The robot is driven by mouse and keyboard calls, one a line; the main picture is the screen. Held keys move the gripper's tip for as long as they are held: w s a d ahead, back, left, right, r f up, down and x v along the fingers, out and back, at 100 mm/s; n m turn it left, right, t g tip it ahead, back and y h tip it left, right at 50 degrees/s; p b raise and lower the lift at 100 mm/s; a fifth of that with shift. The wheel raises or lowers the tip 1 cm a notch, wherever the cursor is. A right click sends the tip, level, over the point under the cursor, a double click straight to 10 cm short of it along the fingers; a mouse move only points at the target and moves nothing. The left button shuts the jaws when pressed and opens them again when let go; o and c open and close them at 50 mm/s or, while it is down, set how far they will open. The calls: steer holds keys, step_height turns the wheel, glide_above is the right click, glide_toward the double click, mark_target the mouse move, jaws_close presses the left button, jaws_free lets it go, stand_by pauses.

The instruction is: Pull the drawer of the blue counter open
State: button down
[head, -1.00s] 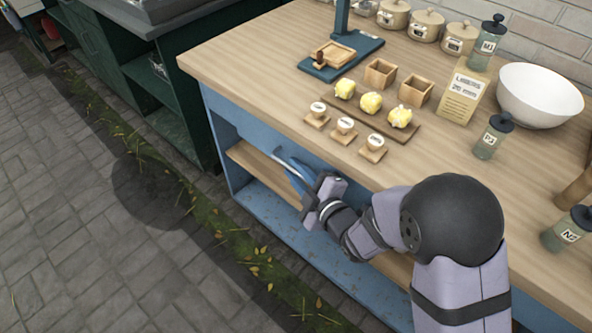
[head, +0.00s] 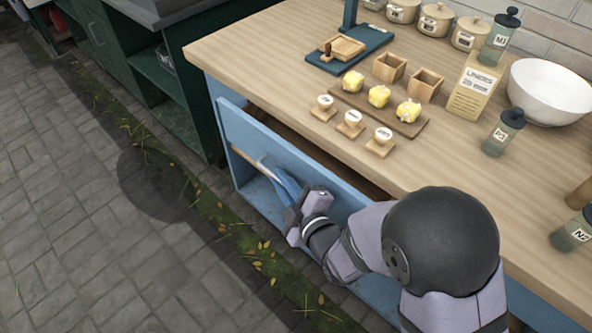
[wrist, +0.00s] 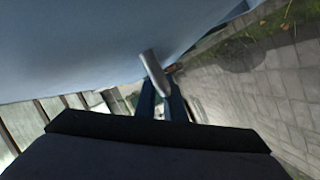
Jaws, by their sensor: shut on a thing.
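The blue counter (head: 217,90) has a wooden top. Its blue drawer front (head: 255,135) stands out from the body, with a dark gap behind its upper edge, so the drawer is partly open. A pale bar handle (head: 246,156) runs along the drawer front; its right part is hidden by my gripper. My gripper (head: 270,170) is shut on the handle, its blue fingers at the bar. In the wrist view the fingers (wrist: 160,100) close around the metal handle (wrist: 153,70), beside the blue drawer front (wrist: 80,55).
On the counter top are a board with yellow butter pieces (head: 379,97), small wooden stamps (head: 350,125), a white bowl (head: 550,90) and jars (head: 504,132). A dark green cabinet (head: 165,90) stands to the left. Paved floor (head: 90,230) in front is free.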

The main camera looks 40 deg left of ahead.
steer(key=s, duration=1.9)
steer(key=c, duration=2.1)
jaws_free()
steer(key=shift+d, duration=0.1)
steer(key=d+r, duration=0.1)
steer(key=r, duration=0.1)
steer(key=r+p, duration=0.1)
steer(key=r, duration=0.2)
steer(key=s+d+r+p, duration=0.1)
steer(key=r, duration=0.1)
steer(key=shift+d+r, duration=0.3)
steer(key=shift+r, duration=0.05)
